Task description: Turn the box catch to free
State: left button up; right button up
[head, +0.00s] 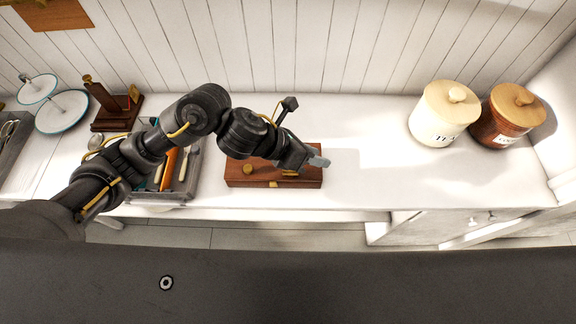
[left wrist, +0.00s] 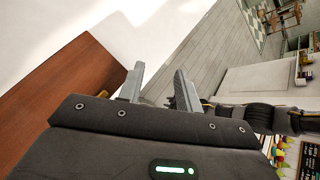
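The brown wooden box (head: 240,180) lies on the white counter near its front edge, with a round brass knob (head: 247,169) on its left part. A small brass piece (head: 290,173) shows on its right part, partly under my gripper; I cannot tell whether it is the catch or how it is turned. My left gripper (head: 318,161) is over the right end of the box. In the left wrist view its two fingers (left wrist: 158,88) stand apart with nothing between them, and the box (left wrist: 60,100) is to their left. My right gripper is not in view.
A grey tray of utensils (head: 187,178) is left of the box. A wooden stand (head: 113,110) and a tiered plate stand (head: 62,112) are farther left. A cream canister (head: 443,115) and a brown canister (head: 505,118) stand at the right. The counter between box and canisters is clear.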

pick_arm(q)
jog(key=w+a+f+m+g+y, duration=0.2)
jog(key=a+m+y, duration=0.3)
jog(key=a+m, duration=0.35)
jog(key=shift+n, duration=0.25)
jog(key=x, duration=0.3)
jog(key=p+x, duration=0.1)
jog(key=x, duration=0.2)
jog(key=a+p+x, duration=0.1)
jog(key=x, duration=0.2)
jog(key=shift+w+a+f, duration=0.15)
jog(key=shift+w+f, duration=0.15)
jog(key=shift+w, duration=0.05)
jog(key=shift+f, duration=0.35)
grip_shut()
